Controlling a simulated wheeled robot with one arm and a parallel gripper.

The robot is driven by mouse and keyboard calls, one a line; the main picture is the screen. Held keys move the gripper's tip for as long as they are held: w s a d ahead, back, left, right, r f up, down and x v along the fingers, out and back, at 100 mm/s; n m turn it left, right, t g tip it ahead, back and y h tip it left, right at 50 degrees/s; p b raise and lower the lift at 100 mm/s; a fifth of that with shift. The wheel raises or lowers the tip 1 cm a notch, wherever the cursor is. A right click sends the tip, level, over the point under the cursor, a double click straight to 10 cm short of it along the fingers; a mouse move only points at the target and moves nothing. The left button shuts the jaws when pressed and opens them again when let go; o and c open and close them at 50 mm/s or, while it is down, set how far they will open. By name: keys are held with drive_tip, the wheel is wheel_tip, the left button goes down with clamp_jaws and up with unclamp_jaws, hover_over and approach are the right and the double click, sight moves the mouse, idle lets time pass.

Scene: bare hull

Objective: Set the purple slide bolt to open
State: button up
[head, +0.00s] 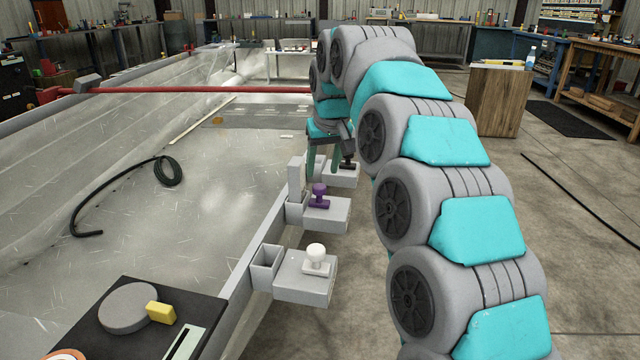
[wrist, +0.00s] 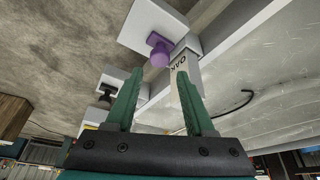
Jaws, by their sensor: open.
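The purple slide bolt (head: 320,197) has a purple knob on a light grey block (head: 326,216) on the outer side of the hull rail. In the wrist view the purple knob (wrist: 160,50) shows beyond my fingertips, with a pale post bearing dark lettering (wrist: 187,62) beside it. My gripper (head: 327,168) is open and empty, above and behind the purple bolt in the head view. In the wrist view its two green fingers (wrist: 160,74) stand apart, with nothing between them. I cannot tell the bolt's exact position.
A white-knobbed bolt (head: 316,256) sits nearer on the rail. A black-knobbed bolt (head: 348,162) sits farther, close to my gripper; it also shows in the wrist view (wrist: 106,96). A black hose (head: 120,185) lies in the hull. A red bar (head: 190,90) crosses it.

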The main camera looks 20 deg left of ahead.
sight(319, 186)
drive_tip(key=x, duration=0.6)
drive_tip(key=shift+f, duration=0.2)
drive_tip(key=shift+c, duration=0.4)
clamp_jaws()
idle(0.7)
